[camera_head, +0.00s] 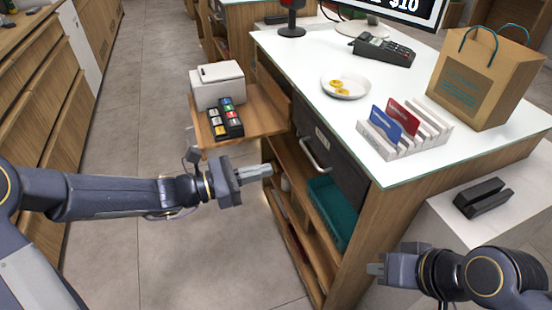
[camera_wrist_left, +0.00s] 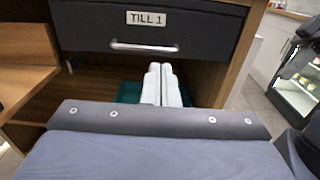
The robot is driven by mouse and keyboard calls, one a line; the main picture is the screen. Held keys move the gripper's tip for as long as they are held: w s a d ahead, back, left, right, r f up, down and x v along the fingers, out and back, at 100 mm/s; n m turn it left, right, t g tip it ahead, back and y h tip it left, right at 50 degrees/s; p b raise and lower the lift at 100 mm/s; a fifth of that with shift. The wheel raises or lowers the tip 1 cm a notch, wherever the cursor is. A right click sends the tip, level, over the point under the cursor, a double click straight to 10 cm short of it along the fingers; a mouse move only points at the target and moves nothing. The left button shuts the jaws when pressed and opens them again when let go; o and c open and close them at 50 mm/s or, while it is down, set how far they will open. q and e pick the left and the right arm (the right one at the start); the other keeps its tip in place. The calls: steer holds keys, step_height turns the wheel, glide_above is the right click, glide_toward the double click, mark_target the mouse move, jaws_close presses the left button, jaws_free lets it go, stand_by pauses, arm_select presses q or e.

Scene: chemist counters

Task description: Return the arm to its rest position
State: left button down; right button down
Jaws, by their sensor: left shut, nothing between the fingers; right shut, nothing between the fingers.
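My left gripper (camera_head: 256,173) is shut and empty in the head view. It is held out in front of the counter's open shelves, left of the drawer handle (camera_head: 314,155), and appears apart from it. In the left wrist view its closed fingers (camera_wrist_left: 161,84) point toward the space below the dark drawer marked TILL 1 (camera_wrist_left: 146,19). My right gripper (camera_head: 378,269) is at the lower right of the head view, shut and empty, beside the counter's near end. My left arm reaches in from the left edge.
The drawer is shut. A teal bin (camera_head: 327,207) sits on the shelf below it. A side shelf (camera_head: 259,127) holds a white printer (camera_head: 217,87) and a keypad. On the white countertop (camera_head: 300,65) are a card rack, coin dish, payment terminal and paper bag. Floor (camera_head: 170,245) is clear.

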arm_select(q)
steer(key=s+a+r+m+g+y, duration=0.25)
steer(key=s+a+m+y, duration=0.3)
steer(key=s+m, duration=0.55)
steer(key=s+a+f+m+t+y, duration=0.2)
steer(key=s+a+m+y, duration=0.2)
steer(key=s+a, duration=0.3)
steer(key=s+a+f+m+t+y, duration=0.25)
steer(key=s+a+m+y, duration=0.2)
steer(key=a, duration=0.45)
step_height(320, 180, up, 17)
steer(key=g+p, duration=0.1)
steer(key=p, duration=1.6)
steer(key=shift+s+d, duration=0.3)
steer(key=shift+s, duration=0.05)
steer(key=shift+f, duration=0.1)
